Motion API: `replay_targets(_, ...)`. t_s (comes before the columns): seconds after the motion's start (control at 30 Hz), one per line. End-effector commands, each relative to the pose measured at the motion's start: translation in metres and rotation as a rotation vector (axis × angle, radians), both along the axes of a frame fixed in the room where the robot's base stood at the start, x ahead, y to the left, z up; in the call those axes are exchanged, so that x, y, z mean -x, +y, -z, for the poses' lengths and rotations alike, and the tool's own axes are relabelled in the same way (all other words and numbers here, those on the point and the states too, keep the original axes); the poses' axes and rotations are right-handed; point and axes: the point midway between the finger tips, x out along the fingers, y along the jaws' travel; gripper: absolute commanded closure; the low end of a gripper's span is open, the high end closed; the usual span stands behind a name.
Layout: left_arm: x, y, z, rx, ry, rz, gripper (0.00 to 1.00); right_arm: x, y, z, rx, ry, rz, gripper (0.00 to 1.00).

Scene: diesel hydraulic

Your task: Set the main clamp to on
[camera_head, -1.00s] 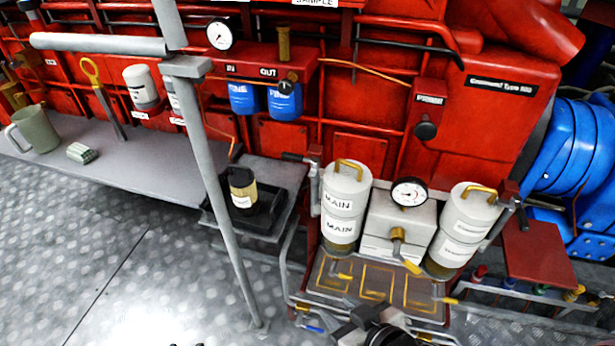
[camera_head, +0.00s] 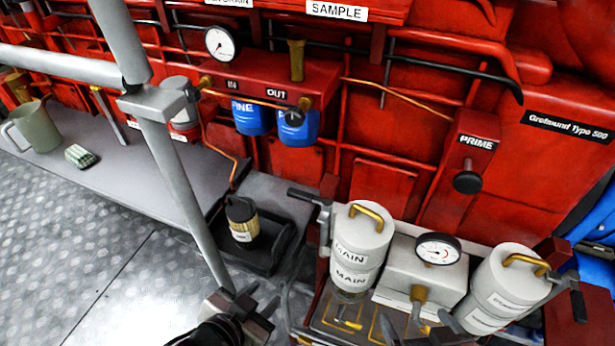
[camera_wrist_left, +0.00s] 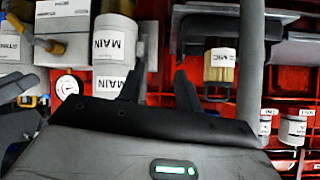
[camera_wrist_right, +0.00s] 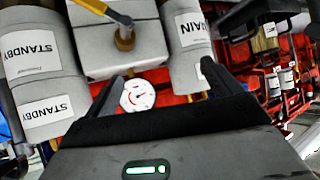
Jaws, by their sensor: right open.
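The MAIN canister (camera_head: 355,250) stands upright with a brass handle on top; it also shows in the left wrist view (camera_wrist_left: 113,45). The main clamp (camera_head: 307,197), a grey bracket with a black lever, is on its left side, the lever pointing left. My left gripper (camera_head: 256,300) is open and empty, below and left of the clamp, apart from it. In the left wrist view its fingers (camera_wrist_left: 160,88) stand apart between the MAIN canister and the dark filter jar. My right gripper (camera_wrist_right: 155,75) is open and empty, its fingers spread in front of the gauge block.
A grey post (camera_head: 185,190) stands just left of my left gripper. The jar (camera_head: 242,220) sits on a black tray. The gauge block (camera_head: 425,275) and STANDBY canister (camera_head: 500,290) stand right of MAIN. The floor (camera_head: 70,270) at left is clear.

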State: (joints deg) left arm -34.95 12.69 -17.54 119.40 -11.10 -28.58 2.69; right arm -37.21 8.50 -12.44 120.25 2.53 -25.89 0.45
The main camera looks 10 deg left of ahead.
Motion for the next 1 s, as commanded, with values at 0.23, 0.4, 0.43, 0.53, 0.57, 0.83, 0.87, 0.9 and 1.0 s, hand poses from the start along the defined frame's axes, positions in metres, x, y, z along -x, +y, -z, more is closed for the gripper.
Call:
replay_targets(0.23, -0.035, 0.004, -0.011, -0.643, -0.315, 0.267, 0.65, 0.009, 0.003, 0.02, -0.029, 0.017, 0.005, 0.1)
replay_targets(0.4, -0.048, 0.003, -0.041, -0.986, -0.59, 0.348, 0.65, 0.011, 0.006, 0.022, -0.056, 0.015, 0.012, 0.1)
replay_targets(0.43, -0.048, 0.001, -0.046, -1.027, -0.631, 0.355, 0.65, 0.01, 0.007, 0.021, -0.06, 0.012, 0.014, 0.1)
replay_targets(0.53, -0.048, -0.002, -0.058, -1.125, -0.738, 0.371, 0.65, 0.009, 0.007, 0.018, -0.068, 0.002, 0.016, 0.1)
replay_targets(0.57, -0.047, -0.003, -0.061, -1.143, -0.76, 0.374, 0.65, 0.008, 0.007, 0.018, -0.069, 0.001, 0.016, 0.1)
replay_targets(0.83, -0.071, -0.009, -0.07, -1.182, -0.808, 0.375, 0.65, 0.007, 0.007, 0.01, -0.064, 0.0, 0.017, 0.1)
replay_targets(0.87, -0.076, -0.011, -0.071, -1.181, -0.809, 0.375, 0.65, 0.007, 0.006, 0.009, -0.062, -0.001, 0.016, 0.1)
replay_targets(0.9, -0.085, -0.012, -0.07, -1.18, -0.807, 0.375, 0.65, 0.007, 0.006, 0.008, -0.059, 0.0, 0.016, 0.1)
replay_targets(1.0, -0.106, -0.017, -0.071, -1.18, -0.807, 0.375, 0.65, 0.006, 0.005, 0.006, -0.053, -0.001, 0.015, 0.1)
